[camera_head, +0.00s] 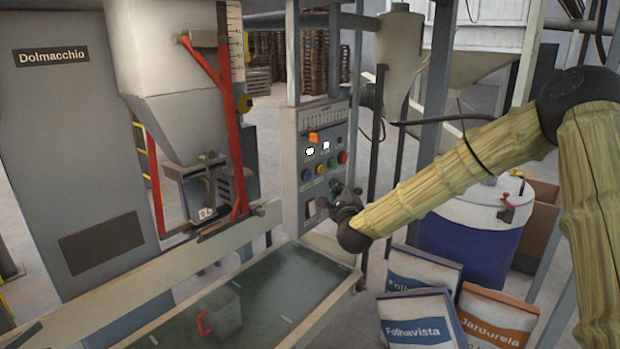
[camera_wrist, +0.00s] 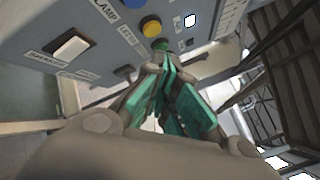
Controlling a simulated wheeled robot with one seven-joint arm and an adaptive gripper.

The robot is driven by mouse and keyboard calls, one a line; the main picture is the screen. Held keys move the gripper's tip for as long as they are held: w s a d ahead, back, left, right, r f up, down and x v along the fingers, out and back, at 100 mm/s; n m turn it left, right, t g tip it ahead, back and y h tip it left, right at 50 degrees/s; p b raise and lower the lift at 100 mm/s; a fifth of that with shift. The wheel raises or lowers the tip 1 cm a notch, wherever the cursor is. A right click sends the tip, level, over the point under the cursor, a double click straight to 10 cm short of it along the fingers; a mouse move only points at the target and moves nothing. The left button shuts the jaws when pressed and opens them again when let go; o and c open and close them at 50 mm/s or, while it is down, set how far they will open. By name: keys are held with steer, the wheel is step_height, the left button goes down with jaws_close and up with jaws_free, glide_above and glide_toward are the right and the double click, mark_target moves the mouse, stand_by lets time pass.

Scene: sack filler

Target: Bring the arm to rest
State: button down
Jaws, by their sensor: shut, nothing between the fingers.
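My arm, in a yellow ribbed sleeve, reaches in from the right in the head view. My gripper (camera_head: 336,186) is at the lower right of the grey control panel (camera_head: 312,130), close in front of it. In the wrist view my gripper (camera_wrist: 165,62) shows green finger pads that meet at the tips, with nothing held. The tips appear near a green button (camera_wrist: 160,45); I cannot tell whether they touch it. A yellow button (camera_wrist: 150,26) and a white rocker switch (camera_wrist: 71,47) show beside them.
Below the panel is a conveyor bed (camera_head: 290,285) with a clear red-handled container (camera_head: 220,312). A blue and white drum (camera_head: 470,240) and several sacks, including Folhavista (camera_head: 420,322) and Jardurela (camera_head: 492,322), stand right. A grey post (camera_head: 435,120) rises behind my arm.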

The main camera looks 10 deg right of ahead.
stand_by(0.3)
steer(key=s+a+f+n+g+y, duration=0.1)
steer(key=s+a+f+n+g, duration=0.35)
steer(key=f, duration=0.75)
steer(key=s+a+f+n+g+y, duration=0.15)
steer(key=s+f+n, duration=0.35)
steer(key=s+f, duration=0.6)
steer(key=s+a+f+n+g+y, duration=0.1)
steer(key=s+a+f+n+g, duration=0.3)
steer(key=f, duration=0.9)
steer(key=s+d+f+n+g, duration=0.1)
steer(key=s+f+n+g, duration=0.2)
steer(key=s, duration=1)
steer(key=s+d+f+n+g, duration=0.1)
steer(key=s+f+n, duration=0.5)
steer(key=s, duration=0.8)
steer(key=s+d+f+n+g+b, duration=0.1)
steer(key=s+f+n+g, duration=0.3)
steer(key=s, duration=1)
step_height(320, 180, down, 3)
steer(key=shift+s+d+r+n+g+h, duration=0.1)
steer(key=shift+s+d+n+g+h, duration=0.1)
steer(key=shift+d+n+g+h, duration=0.2)
